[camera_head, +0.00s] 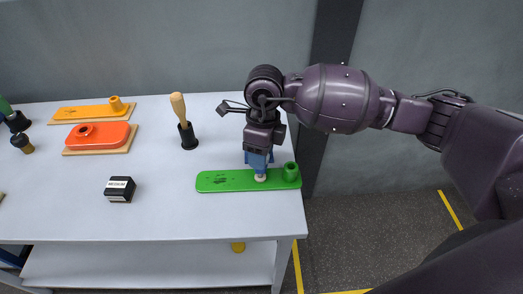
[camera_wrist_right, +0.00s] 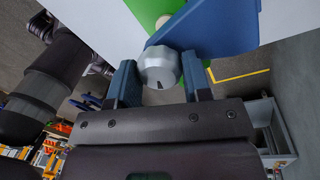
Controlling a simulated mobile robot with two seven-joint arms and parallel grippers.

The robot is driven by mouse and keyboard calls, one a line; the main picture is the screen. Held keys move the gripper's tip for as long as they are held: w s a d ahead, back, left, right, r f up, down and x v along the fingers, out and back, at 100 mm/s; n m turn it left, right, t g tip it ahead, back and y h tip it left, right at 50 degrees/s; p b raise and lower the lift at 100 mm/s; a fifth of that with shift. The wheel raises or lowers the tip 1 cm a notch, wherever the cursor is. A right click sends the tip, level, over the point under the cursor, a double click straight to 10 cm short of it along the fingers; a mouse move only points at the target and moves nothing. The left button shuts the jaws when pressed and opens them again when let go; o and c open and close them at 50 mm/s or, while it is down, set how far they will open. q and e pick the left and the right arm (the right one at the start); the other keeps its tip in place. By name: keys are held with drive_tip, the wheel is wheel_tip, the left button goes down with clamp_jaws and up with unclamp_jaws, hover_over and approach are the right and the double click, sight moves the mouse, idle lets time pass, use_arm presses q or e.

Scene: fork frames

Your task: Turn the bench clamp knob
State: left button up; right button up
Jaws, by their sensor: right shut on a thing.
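The silver ribbed clamp knob (camera_wrist_right: 157,66) sits between the two fingers of my right gripper (camera_wrist_right: 160,78) in the right wrist view. A dark mark shows on its face. The gripper is shut on it. The blue clamp (camera_wrist_right: 215,28) is beside the knob, and it also shows in the head view (camera_head: 258,161) under my right gripper (camera_head: 262,150). A small pale round piece (camera_head: 260,178) lies below the clamp, over the green board (camera_head: 222,181). The knob is hidden by the gripper in the head view. My left gripper is not in view.
The green board has a raised green socket (camera_head: 291,172) at its right end, close to the clamp. A black labelled block (camera_head: 120,189), a wooden-handled tool (camera_head: 180,112) in a black holder, and red (camera_head: 100,137) and orange (camera_head: 85,112) boards stand further left on the white bench (camera_head: 60,215).

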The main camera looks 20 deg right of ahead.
drive_tip(key=o, duration=0.9)
drive_tip(key=shift+o, duration=0.2)
wheel_tip(320, 180, up, 11)
drive_tip(key=w, duration=0.1)
drive_tip(key=shift+d+p, duration=0.35)
drive_tip(key=shift+d, duration=0.05)
drive_tip(key=shift+f, duration=0.15)
